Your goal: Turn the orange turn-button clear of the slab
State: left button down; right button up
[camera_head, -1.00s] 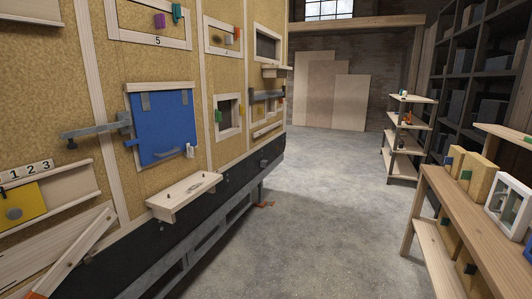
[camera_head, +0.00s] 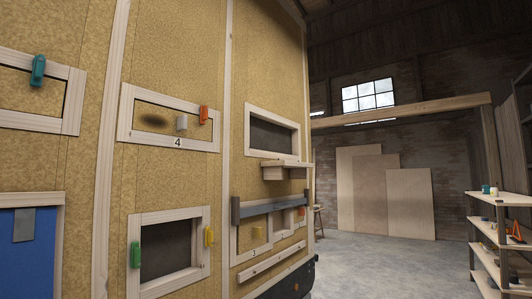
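An orange turn-button (camera_head: 204,114) sits upright at the right side of a wooden frame (camera_head: 127,112) marked 4 on the trailer wall. Inside this frame is a tan slab (camera_head: 165,108) with a dark round patch and a pale grey block (camera_head: 182,122). The button stands beside the slab's right end; I cannot tell how far it overlaps the slab. Another small orange piece (camera_head: 301,212) shows at the lower right framed opening. Neither of my grippers is in view.
A teal turn-button (camera_head: 38,70) is on the left frame. Below frame 4, an open framed hole has a green (camera_head: 136,254) and a yellow turn-button (camera_head: 209,237). A small wooden ledge (camera_head: 285,165) juts out at right. The floor (camera_head: 385,265) right of the trailer is clear.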

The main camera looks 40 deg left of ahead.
aim_at(204, 115)
jog(key=i+u, duration=0.35)
jog(key=i, duration=0.2)
jog(key=i+l+u, duration=0.15)
jog(key=i+u, duration=0.2)
jog(key=i, duration=0.15)
jog(key=i+l+u, duration=0.3)
jog(key=i, duration=0.2)
jog(key=i+l+u, duration=0.35)
jog(key=i+l, duration=0.05)
jog(key=i, duration=0.05)
